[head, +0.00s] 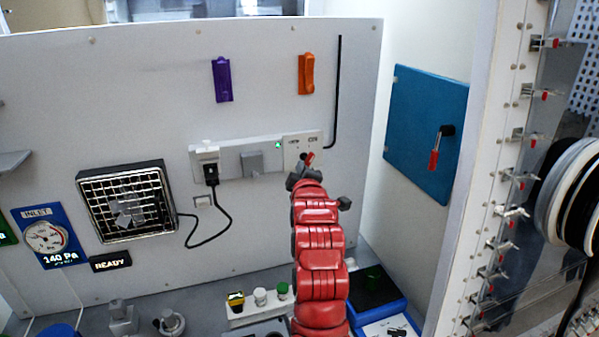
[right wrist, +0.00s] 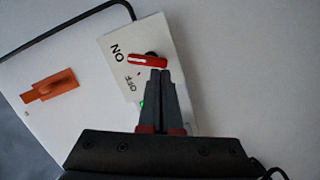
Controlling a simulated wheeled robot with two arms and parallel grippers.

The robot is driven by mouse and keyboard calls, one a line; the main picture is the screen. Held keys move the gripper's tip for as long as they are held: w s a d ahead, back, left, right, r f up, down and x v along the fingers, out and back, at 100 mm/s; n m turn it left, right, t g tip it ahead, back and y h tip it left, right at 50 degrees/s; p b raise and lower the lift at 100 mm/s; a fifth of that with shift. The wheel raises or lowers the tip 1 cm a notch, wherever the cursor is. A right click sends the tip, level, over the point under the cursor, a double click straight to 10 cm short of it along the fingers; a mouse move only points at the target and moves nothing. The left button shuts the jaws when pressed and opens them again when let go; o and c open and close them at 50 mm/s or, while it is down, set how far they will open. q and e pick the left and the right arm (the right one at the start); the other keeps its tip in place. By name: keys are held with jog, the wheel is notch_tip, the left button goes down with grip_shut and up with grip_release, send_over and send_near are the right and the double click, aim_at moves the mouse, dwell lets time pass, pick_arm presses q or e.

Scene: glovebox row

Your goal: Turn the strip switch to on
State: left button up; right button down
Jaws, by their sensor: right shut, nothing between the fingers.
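The power strip (head: 228,160) is mounted on the white wall panel. The strip switch, a red lever (head: 309,158), sits at its right end. My left gripper is not in view.
A black plug (head: 210,172) with a cable is in the strip's left end. A green light (head: 278,145) shows on the strip. Purple (head: 221,80) and orange (head: 306,74) holders hang above. A blue panel (head: 425,130) with a red-handled lever is to the right.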

jog(key=shift+d+f+n+t+b, duration=0.2)
jog(key=shift+n+b, duration=0.55)
jog(key=shift+b, duration=0.6)
jog(key=shift+d+f+n+t+b, duration=0.1)
jog(key=shift+f+n+t+b, duration=0.1)
jog(key=shift+n+b, duration=0.85)
jog(key=shift+d+f+n+t+b, duration=0.15)
jog(key=shift+n+b, duration=0.25)
jog(key=shift+b, duration=1.25)
